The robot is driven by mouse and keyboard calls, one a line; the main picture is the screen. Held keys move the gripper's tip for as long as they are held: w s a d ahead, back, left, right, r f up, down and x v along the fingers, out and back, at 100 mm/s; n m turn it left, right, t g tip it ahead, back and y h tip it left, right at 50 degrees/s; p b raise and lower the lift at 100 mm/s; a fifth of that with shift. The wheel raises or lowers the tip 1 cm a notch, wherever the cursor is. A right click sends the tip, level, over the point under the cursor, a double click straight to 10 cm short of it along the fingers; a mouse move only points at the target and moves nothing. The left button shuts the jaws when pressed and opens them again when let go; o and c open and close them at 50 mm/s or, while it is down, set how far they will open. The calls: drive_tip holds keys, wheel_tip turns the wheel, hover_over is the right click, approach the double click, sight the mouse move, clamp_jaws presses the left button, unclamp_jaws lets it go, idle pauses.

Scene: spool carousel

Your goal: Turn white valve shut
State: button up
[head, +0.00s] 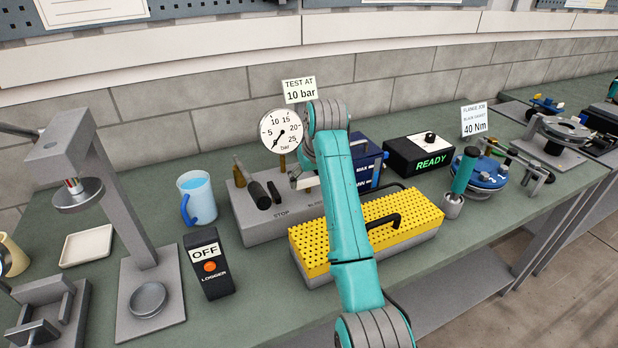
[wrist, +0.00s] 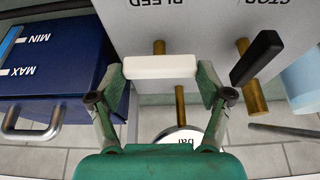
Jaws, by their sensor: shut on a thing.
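The white valve handle (wrist: 160,67) is a short white bar on a brass stem, beside the upside-down BLEED label in the wrist view. It lies across the picture, crosswise to its brass pipe. My gripper (wrist: 163,78) has its two green fingers at the bar's two ends, shut on it. In the head view my gripper (head: 303,178) is at the grey valve block (head: 262,227), and my arm and fingers hide much of the white handle there. A black handle (wrist: 257,58) sits on the neighbouring brass pipe by the STOP label, apart from my fingers.
A pressure gauge (head: 281,131) stands behind the block, its needle low on the scale. A blue tank (head: 367,158) is close to the right of my gripper. A yellow perforated case (head: 408,213) lies under my arm. A blue mug (head: 201,198) and OFF logger (head: 208,267) stand left.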

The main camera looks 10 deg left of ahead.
drive_tip(key=o, duration=1.1)
drive_tip(key=v, duration=0.7)
drive_tip(key=shift+r, duration=0.25)
drive_tip(key=shift+s, duration=0.1)
